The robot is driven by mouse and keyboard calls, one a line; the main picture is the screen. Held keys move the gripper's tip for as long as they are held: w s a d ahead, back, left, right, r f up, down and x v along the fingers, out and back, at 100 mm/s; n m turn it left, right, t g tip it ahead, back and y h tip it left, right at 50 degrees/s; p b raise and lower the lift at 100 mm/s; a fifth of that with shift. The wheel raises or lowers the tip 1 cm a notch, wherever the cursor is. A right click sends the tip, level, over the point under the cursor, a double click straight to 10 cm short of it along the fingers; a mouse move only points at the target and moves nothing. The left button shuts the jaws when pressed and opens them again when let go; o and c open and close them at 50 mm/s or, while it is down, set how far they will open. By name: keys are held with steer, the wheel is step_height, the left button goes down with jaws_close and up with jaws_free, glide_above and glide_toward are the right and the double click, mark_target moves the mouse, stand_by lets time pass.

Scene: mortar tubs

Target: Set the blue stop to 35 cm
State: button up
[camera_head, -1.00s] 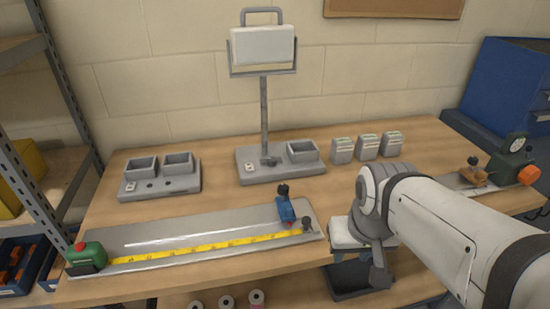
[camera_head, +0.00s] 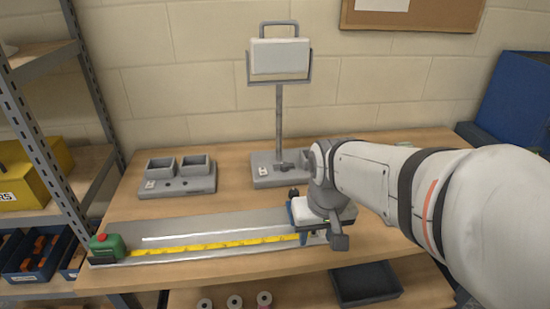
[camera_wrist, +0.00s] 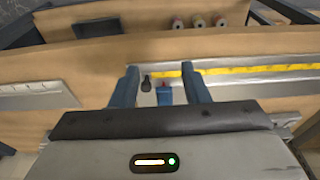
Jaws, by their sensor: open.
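The blue stop (camera_wrist: 164,96), with a small red mark, sits at the right end of the metal rail (camera_head: 190,228) in the head view. In that view my arm mostly hides it, and only its black knob (camera_head: 293,192) shows. My gripper (camera_wrist: 160,87) is open over the rail, with one finger on each side of the stop and a visible gap to each. The yellow tape (camera_head: 215,245) runs along the rail from the green tape case (camera_head: 107,247) at the left end. Its numbers are too small to read.
Behind the rail stand a twin-tub block (camera_head: 178,183) and a post stand (camera_head: 278,125) with a white panel. A dark knob (camera_wrist: 146,83) stands beside the stop at the tape's end. The rail left of the stop is clear.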

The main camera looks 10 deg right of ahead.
steer(key=w+p, duration=0.2)
steer(key=w, duration=0.3)
steer(key=w+g+p, duration=0.1)
steer(key=w, duration=0.5)
steer(key=w+g+p, duration=0.1)
steer(key=w+p, duration=0.1)
steer(key=w, duration=0.3)
steer(key=shift+w+f+p, duration=0.2)
steer(key=shift+f+p, duration=0.1)
steer(key=shift+w+f, duration=0.15)
steer(key=shift+f, duration=0.05)
step_height(320, 180, down, 8)
steer(key=shift+r+p, duration=0.15)
steer(key=shift+p, duration=0.3)
steer(key=shift+c, duration=0.3)
jaws_close()
